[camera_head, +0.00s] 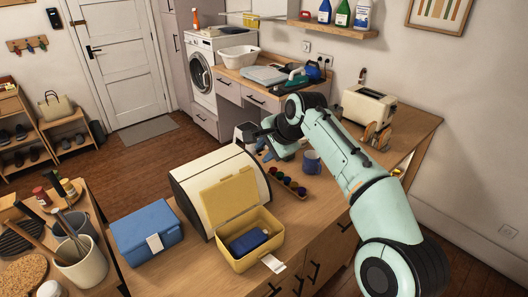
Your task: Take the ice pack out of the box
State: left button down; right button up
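A yellow box (268,252) stands on the wooden counter with its lid (229,196) raised and leaning back. A dark blue ice pack (249,241) lies inside it, its top showing. A blue box (146,231) with a white tag stands shut to the left. My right gripper (258,138) is over the counter, behind and above the yellow box, well apart from the ice pack. Its fingers are small and dark and partly merge with things behind, so I cannot tell whether they are open. My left gripper is not in view.
A cream bread bin (205,182) stands right behind the yellow box. A tray of small coloured pods (288,183) and a blue mug (312,161) are to the right. A toaster (369,105) stands farther back. Utensil pots (80,262) are at the left front.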

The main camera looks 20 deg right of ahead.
aim_at(249, 242)
jog(key=k+l, duration=0.2)
jog(key=k, duration=0.3)
jog(key=k+l, duration=0.25)
jog(key=k, duration=0.2)
